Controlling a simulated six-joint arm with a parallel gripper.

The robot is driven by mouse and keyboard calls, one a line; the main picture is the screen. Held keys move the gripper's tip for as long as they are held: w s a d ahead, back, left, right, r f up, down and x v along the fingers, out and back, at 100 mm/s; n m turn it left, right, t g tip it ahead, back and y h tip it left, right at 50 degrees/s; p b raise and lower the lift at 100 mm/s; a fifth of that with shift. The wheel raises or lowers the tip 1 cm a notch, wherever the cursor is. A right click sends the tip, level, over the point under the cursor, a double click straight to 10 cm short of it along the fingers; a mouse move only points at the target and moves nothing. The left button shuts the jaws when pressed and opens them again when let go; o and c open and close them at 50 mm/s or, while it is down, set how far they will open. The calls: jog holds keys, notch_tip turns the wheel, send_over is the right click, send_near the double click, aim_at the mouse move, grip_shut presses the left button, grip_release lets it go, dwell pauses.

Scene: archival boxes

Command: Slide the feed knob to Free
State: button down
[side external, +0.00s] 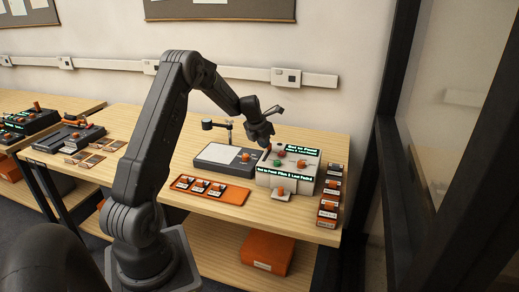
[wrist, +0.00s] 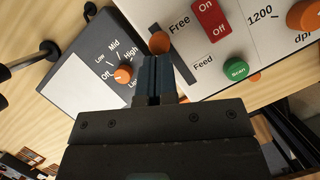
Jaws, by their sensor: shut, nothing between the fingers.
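The feed knob (wrist: 159,43) is a small orange knob on the white scanner box (side external: 264,180), near the box's edge in the wrist view. A short dark slot shows just beyond it. The "Free" label (wrist: 180,25) and the "Feed" label (wrist: 203,62) are printed to its right. My gripper (wrist: 156,60) is shut and empty, its fingertips right at the near side of the knob. I cannot tell whether they touch it. The fingers hide the surface below the knob. In the side view my gripper (side external: 268,146) reaches down at the box's left rear part.
The scanner box also has a red On/Off switch (wrist: 210,20), a green Scan button (wrist: 236,69) and an orange dpi dial (wrist: 304,15). A grey light pad with an orange dial (wrist: 123,74) stands close on the left. An orange tray (side external: 232,196) lies in front.

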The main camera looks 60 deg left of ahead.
jog(key=s+d+r, duration=0.2)
jog(key=s+r, duration=0.5)
jog(key=r, duration=0.2)
jog(key=shift+d+r, duration=0.2)
jog(key=shift+s, duration=0.1)
jog(key=s+d+r+m, duration=0.1)
jog(key=d+r+m, duration=0.3)
jog(key=d+m, duration=0.6)
jog(key=s+d+r+m, duration=0.2)
jog(key=d+r+m, duration=0.3)
jog(key=d+m, duration=0.45)
jog(key=s+d+m+t+h, duration=0.1)
jog(key=s+d+m, duration=1.3)
jog(key=m, duration=0.6)
jog(key=shift+s+d, duration=0.25)
jog(key=shift+d, duration=0.8)
